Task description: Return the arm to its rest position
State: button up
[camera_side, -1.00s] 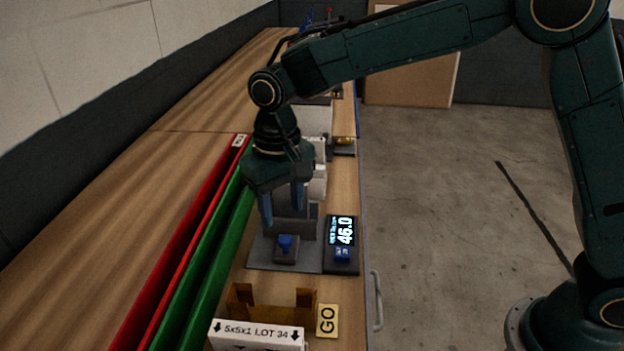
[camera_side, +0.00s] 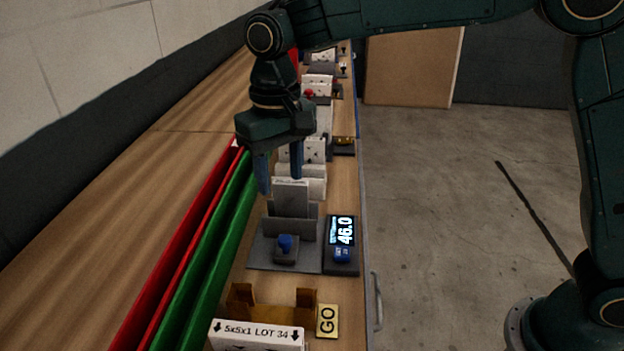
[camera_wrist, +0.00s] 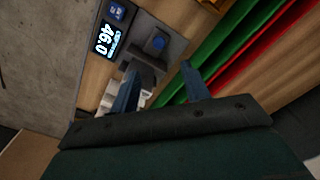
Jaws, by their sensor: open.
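My gripper (camera_side: 279,176) is open and empty, with its blue fingers pointing down. In the side view it hangs above the bench, over the upper end of the green rail and the grey fixture. The wrist view also shows its two fingers (camera_wrist: 160,90) apart with nothing between them.
A red rail (camera_side: 160,278) and a green rail (camera_side: 203,275) run along the bench. Several white boxes (camera_side: 311,151) stand behind. Bare bench (camera_side: 100,235) lies to the left.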

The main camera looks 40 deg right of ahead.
jog(key=s+d+r+t, duration=0.2)
jog(key=s+d+r, duration=0.2)
jog(key=s+d, duration=0.5)
jog(key=s+d+r+t, duration=0.2)
jog(key=s+d+r, duration=0.1)
jog(key=s+d, duration=0.55)
jog(key=s+d+f+t, duration=0.1)
jog(key=s+d+f, duration=0.2)
jog(key=s, duration=0.5)
jog(key=shift+d+f+t, duration=0.3)
jog(key=shift+d, duration=0.3)
